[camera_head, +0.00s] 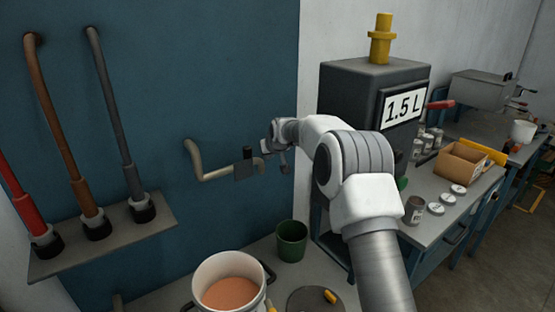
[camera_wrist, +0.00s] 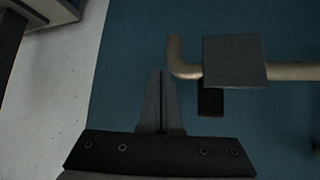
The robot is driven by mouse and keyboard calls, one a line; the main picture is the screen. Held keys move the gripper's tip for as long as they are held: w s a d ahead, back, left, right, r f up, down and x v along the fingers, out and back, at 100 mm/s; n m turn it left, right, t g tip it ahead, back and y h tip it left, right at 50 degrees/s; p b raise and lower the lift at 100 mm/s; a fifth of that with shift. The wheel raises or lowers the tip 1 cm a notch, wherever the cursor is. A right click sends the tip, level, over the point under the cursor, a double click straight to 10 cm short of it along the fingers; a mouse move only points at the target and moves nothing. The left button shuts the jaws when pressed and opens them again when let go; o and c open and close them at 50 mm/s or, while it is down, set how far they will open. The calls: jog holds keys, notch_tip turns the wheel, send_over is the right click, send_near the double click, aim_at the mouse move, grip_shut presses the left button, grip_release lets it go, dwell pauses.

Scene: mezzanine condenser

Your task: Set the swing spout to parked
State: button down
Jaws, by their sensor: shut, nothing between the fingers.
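The swing spout (camera_head: 208,176) is a beige bent pipe on the blue wall, reaching right from its wall end. A dark grey block (camera_head: 244,169) sits on it near its free right end. In the wrist view the spout (camera_wrist: 290,71) runs in from the right, through the grey block (camera_wrist: 235,61), to a bent tip. A small dark piece sits below the block. My gripper (camera_head: 275,160) is beside the free end in the head view. In the wrist view my gripper (camera_wrist: 160,75) has its fingers together and empty, close to the bent tip; contact cannot be told.
A pot (camera_head: 230,286) with orange-brown contents stands below the spout, and a green bucket (camera_head: 291,241) stands to its right. Several pipes rise from a shelf (camera_head: 110,240) at left. A dark box labelled 1.5 L (camera_head: 350,100) stands behind my arm. Open space surrounds the spout.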

jog(key=b+v, duration=0.1)
jog(key=v, duration=1.6)
jog(key=s+d+r+m+g+h, duration=0.1)
jog(key=s+d+r, duration=0.15)
jog(key=s, duration=0.75)
jog(key=s+d+r+h, duration=0.15)
jog(key=s+d, duration=0.25)
jog(key=s, duration=0.7)
jog(key=s+d+f+m+g, duration=0.1)
jog(key=s+d+f, duration=0.1)
jog(key=s, duration=0.9)
jog(key=s+d+f+m+g, duration=0.1)
jog(key=s+d+f, duration=0.2)
jog(key=s, duration=0.8)
jog(key=shift+f, duration=0.5)
jog(key=shift+s, duration=0.1)
